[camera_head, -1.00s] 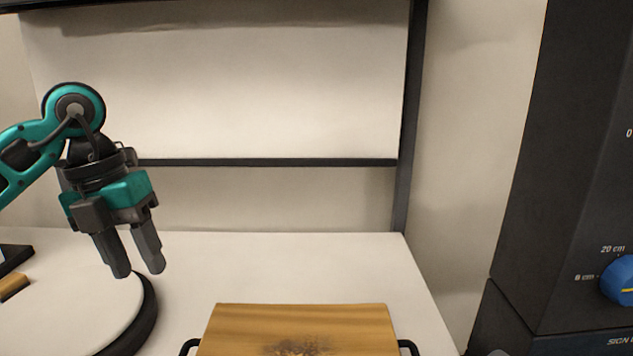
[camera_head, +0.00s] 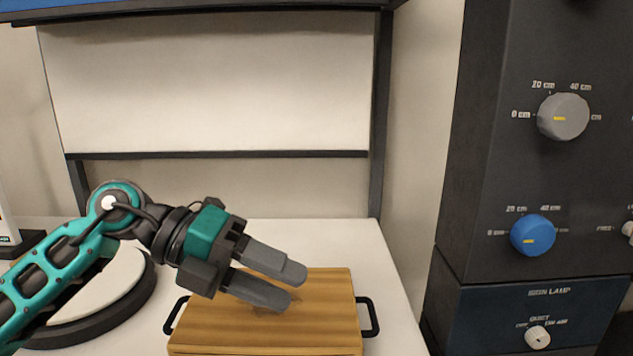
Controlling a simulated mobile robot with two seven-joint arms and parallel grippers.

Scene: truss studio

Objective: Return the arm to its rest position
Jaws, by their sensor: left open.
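My left gripper (camera_head: 294,285) comes in from the left in the head view. Its two grey fingers are apart, with nothing between them. They point right and slightly down, and in the picture they overlap the wooden board (camera_head: 310,335). I cannot tell how high above the board they are. My left arm (camera_head: 60,275) is teal and reaches in from the lower left. My right gripper is not in view.
The board has black handles (camera_head: 371,316) and lies on a white table (camera_head: 375,260). A round white disc with a dark rim (camera_head: 140,300) is behind my left arm. A dark panel with a grey knob (camera_head: 563,116) and a blue knob (camera_head: 533,236) stands at the right.

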